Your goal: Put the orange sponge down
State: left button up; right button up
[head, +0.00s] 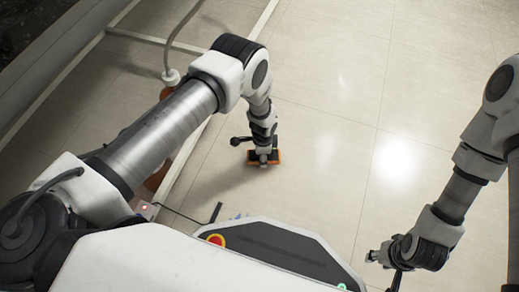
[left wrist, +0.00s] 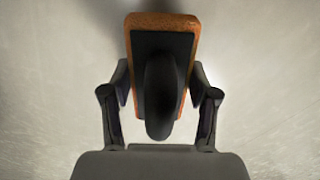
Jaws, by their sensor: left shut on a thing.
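The orange sponge (head: 279,157) has a black backing and a dark handle. In the head view it is at the end of my left arm, over the pale floor. My left gripper (head: 263,158) is shut on it. In the left wrist view the orange sponge (left wrist: 162,20) lies between the two fingers of my left gripper (left wrist: 158,100), with its dark handle toward the camera. I cannot tell whether its underside touches the floor. My right gripper (head: 385,262) is at the lower right, apart from the sponge; its finger opening is not clear.
The pale tiled floor (head: 330,80) is clear around the sponge and to its right. A pale strip (head: 262,20) runs along the floor at the left. A reddish-brown thing (head: 165,92) partly shows behind my left arm.

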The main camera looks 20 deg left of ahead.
pick_arm(q)
notch_tip(320, 180, down, 4)
jog(key=b, duration=0.4)
jog(key=shift+r, duration=0.15)
jog(key=shift+r+p, duration=0.25)
jog(key=shift+p, duration=0.05)
jog(key=shift+f, duration=0.3)
jog(key=o, duration=1.1)
jog(key=shift+b, duration=0.3)
jog(key=o, duration=0.4)
jog(key=shift+f, duration=0.15)
jog(key=shift+c, duration=0.2)
notch_tip(320, 180, up, 13)
jog(key=p, duration=0.8)
jog(key=shift+p, duration=0.4)
